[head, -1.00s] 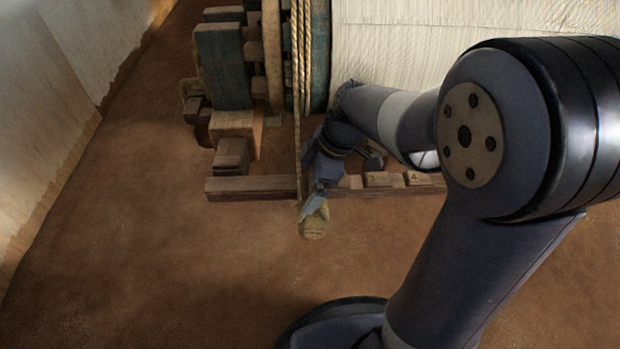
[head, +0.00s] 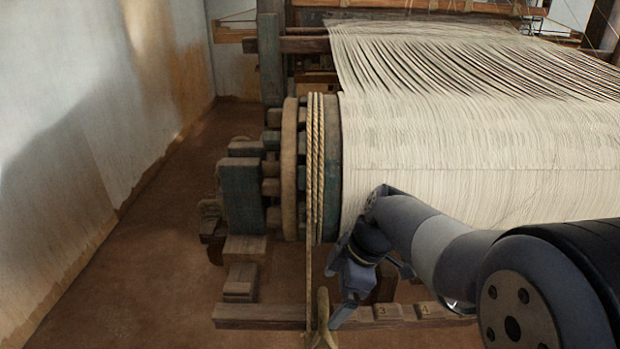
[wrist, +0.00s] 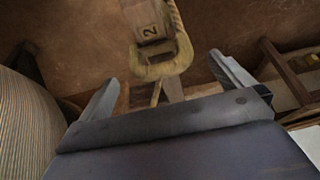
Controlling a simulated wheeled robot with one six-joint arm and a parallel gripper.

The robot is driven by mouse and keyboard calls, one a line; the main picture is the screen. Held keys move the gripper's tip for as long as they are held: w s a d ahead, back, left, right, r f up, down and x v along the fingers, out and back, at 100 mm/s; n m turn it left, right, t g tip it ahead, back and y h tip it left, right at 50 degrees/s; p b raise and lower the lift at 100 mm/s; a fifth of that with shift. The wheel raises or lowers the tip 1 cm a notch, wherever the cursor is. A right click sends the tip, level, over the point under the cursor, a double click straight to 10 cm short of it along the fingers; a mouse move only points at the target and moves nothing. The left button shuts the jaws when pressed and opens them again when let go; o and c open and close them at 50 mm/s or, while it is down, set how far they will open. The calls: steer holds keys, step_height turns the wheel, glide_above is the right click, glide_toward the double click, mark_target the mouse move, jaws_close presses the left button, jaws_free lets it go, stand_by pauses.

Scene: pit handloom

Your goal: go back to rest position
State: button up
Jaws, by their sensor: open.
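My gripper (head: 368,292) is open and empty, low in front of the warp beam, just right of the hanging rope. In the wrist view my gripper (wrist: 164,72) has its two fingers spread wide. Ahead, between the fingertips in that picture, is the rope's looped end (wrist: 158,70). It lies around or against a wooden block marked 2 (wrist: 150,30); I cannot tell how snugly. In the head view the loop (head: 323,315) shows at the bottom, left of my gripper, and looks apart from it. The rope (head: 315,150) runs up over the beam's end.
The warp beam (head: 480,150), covered in pale threads, fills the right, close behind my arm. A wooden rail (head: 260,314) with numbered blocks (head: 388,311) lies low in front. Wooden posts (head: 242,195) stand left of the beam. The earth floor (head: 130,270) at left is clear.

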mark_target(319, 308)
steer(key=b+x, duration=0.2)
steer(key=x, duration=0.5)
steer(key=shift+a, duration=0.15)
steer(key=shift+r, duration=0.25)
steer(key=shift+s, duration=0.1)
